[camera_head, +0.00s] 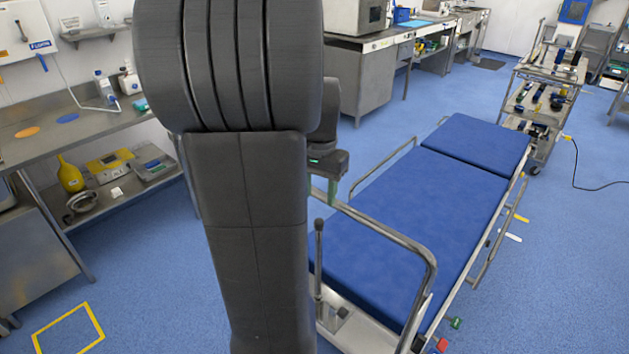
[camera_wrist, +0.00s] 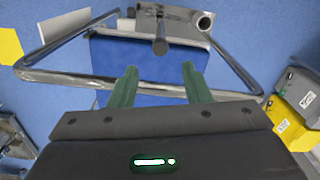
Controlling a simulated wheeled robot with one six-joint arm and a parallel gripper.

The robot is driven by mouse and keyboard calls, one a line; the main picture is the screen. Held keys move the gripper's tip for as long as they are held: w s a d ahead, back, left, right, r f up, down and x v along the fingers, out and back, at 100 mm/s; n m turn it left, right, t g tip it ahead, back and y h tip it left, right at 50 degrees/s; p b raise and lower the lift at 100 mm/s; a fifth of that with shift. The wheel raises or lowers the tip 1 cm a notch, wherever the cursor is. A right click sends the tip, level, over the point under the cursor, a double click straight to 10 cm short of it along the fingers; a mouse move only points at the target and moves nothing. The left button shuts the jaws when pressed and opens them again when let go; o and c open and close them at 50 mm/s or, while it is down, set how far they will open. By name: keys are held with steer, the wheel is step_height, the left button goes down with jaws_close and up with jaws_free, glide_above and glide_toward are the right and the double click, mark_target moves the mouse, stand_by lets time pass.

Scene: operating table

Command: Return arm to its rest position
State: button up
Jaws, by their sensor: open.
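The rest of the gripper is hidden behind the arm in that view.
A steel bench (camera_head: 85,128) with a yellow bottle (camera_head: 70,176) and scales stands on the left. A loaded trolley (camera_head: 545,95) stands at the back right, with a cable on the floor. The blue floor right of the operating table is mostly clear.

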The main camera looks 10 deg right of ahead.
step_height(320, 180, down, 13)
steer(key=shift+r, duration=1.95)
steer(key=shift+f, duration=0.1)
